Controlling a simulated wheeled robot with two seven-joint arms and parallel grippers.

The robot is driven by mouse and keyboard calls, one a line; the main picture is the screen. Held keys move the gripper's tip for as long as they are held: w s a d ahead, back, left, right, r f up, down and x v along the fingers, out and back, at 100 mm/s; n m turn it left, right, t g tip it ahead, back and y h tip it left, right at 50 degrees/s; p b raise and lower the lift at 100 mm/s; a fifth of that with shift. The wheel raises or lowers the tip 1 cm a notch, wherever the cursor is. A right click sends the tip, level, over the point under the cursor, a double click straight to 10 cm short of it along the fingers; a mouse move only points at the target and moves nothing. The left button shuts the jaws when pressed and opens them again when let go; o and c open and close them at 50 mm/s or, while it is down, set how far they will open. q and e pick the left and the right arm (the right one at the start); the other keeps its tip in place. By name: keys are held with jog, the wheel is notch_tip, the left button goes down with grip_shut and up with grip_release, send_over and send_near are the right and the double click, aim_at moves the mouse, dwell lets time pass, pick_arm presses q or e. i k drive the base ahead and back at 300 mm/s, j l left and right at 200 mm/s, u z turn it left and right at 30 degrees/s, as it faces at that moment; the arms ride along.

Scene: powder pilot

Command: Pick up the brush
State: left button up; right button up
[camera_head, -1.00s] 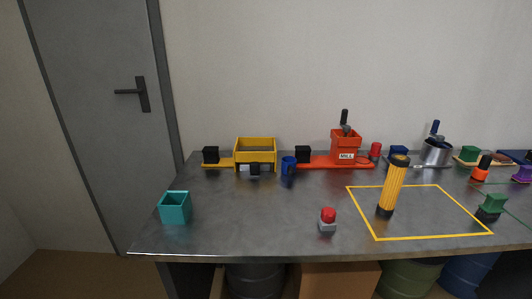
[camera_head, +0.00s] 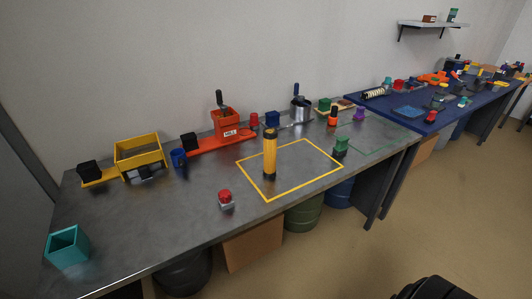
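I cannot single out a brush for certain at this size. A small orange piece with a black upright handle (camera_head: 333,116) stands toward the back right of the grey table (camera_head: 110,230). A black and white striped cylinder (camera_head: 374,93) lies on the blue table farther right. Neither of my grippers is in view, and nothing on the tables is being touched.
A teal open box (camera_head: 67,246) and a red button (camera_head: 225,198) sit near the front edge. The orange mill (camera_head: 225,122) stands behind. A dark rounded shape (camera_head: 435,289) shows at the bottom; open floor lies right.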

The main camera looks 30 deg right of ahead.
aim_at(341, 148)
jog(key=z, duration=1.7)
